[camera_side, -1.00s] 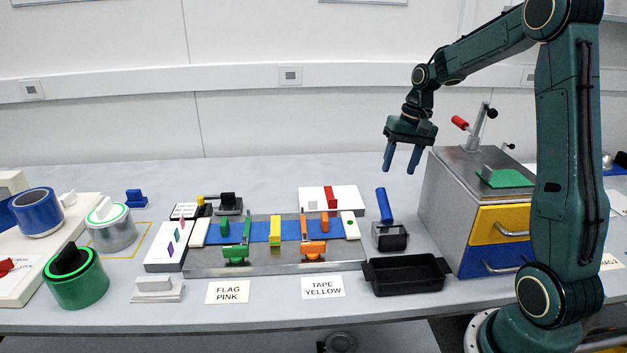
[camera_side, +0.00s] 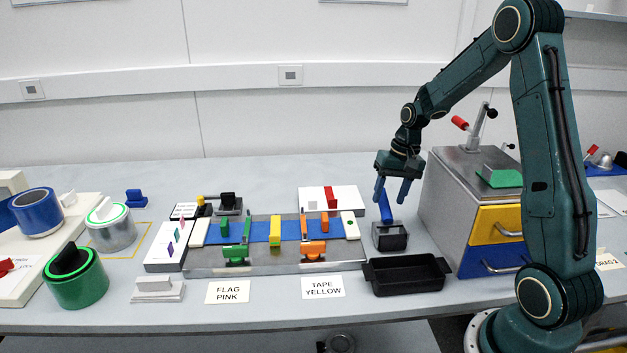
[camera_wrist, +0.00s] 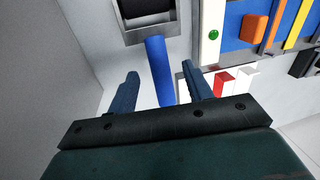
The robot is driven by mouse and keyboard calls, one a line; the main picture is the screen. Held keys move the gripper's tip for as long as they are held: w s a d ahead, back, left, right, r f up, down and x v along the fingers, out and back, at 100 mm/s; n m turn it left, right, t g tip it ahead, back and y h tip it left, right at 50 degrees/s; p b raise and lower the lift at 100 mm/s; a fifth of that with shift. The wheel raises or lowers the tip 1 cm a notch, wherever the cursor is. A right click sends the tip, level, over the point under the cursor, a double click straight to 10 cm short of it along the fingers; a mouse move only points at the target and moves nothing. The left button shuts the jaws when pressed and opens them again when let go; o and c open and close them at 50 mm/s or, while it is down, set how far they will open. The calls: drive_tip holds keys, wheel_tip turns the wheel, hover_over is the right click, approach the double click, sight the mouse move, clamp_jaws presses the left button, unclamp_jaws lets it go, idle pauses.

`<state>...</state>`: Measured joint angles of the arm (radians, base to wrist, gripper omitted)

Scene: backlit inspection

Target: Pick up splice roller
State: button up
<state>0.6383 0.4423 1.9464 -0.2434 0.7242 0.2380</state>
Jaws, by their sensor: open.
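The splice roller has a blue handle (camera_side: 385,207) standing up from a black roller in a grey frame (camera_side: 390,237), on the table right of the splicing fixture. My gripper (camera_side: 392,192) is open above it, with its fingers pointing down around the top of the handle. In the wrist view the blue handle (camera_wrist: 159,70) lies between the two open fingers of my gripper (camera_wrist: 160,88), apart from both. The roller's frame (camera_wrist: 149,30) is at the top of that view.
A black tray (camera_side: 405,276) stands in front of the roller. A grey cabinet (camera_side: 447,215) with yellow and blue drawers is close on the right. The splicing fixture (camera_side: 200,270) with green and orange clamps is on the left.

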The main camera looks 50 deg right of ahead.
sight(387, 204)
drive_tip(key=shift+f, duration=0.1)
drive_tip(key=shift+w+a+f, duration=0.15)
drive_tip(key=shift+f, duration=1.1)
drive_tip(key=shift+w+a+f, duration=0.15)
drive_tip(key=shift+f, duration=1.05)
drive_tip(key=shift+c, duration=0.3)
drive_tip(key=c, duration=1)
